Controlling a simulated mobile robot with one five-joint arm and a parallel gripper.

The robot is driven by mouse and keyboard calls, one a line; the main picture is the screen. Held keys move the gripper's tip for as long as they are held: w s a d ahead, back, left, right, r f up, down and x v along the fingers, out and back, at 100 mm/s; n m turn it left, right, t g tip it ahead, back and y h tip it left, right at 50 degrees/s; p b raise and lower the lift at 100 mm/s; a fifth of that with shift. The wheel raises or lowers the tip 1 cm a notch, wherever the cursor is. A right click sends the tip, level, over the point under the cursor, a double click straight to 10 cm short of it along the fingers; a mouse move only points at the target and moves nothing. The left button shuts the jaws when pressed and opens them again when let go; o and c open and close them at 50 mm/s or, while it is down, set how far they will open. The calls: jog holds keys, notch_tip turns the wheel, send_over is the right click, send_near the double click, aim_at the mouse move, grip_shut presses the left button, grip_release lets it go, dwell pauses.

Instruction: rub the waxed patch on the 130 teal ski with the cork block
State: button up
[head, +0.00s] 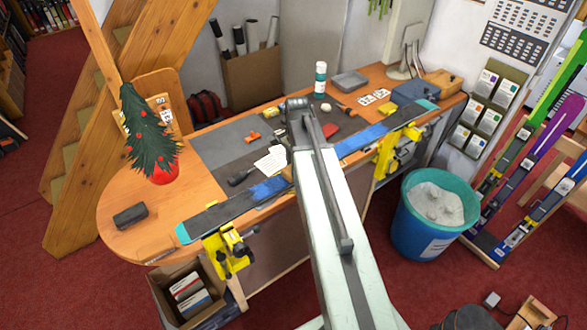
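A long ski (228,208) with teal ends lies along the bench's front edge, held by a yellow vise (228,252) at the left and another yellow vise (392,150) at the right. No number on it is legible. A brighter blue, streaky stretch (270,188) shows on its upper face just left of my arm; I cannot tell if it is the waxed patch. A small brown edge (288,172) shows beside my arm there; I cannot tell if it is the cork block. My arm crosses the ski's middle and hides part of it. My gripper is not visible.
A teal bin (433,215) and racked skis (515,180) stand right.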

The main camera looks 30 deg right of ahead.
aim_at(380, 129)
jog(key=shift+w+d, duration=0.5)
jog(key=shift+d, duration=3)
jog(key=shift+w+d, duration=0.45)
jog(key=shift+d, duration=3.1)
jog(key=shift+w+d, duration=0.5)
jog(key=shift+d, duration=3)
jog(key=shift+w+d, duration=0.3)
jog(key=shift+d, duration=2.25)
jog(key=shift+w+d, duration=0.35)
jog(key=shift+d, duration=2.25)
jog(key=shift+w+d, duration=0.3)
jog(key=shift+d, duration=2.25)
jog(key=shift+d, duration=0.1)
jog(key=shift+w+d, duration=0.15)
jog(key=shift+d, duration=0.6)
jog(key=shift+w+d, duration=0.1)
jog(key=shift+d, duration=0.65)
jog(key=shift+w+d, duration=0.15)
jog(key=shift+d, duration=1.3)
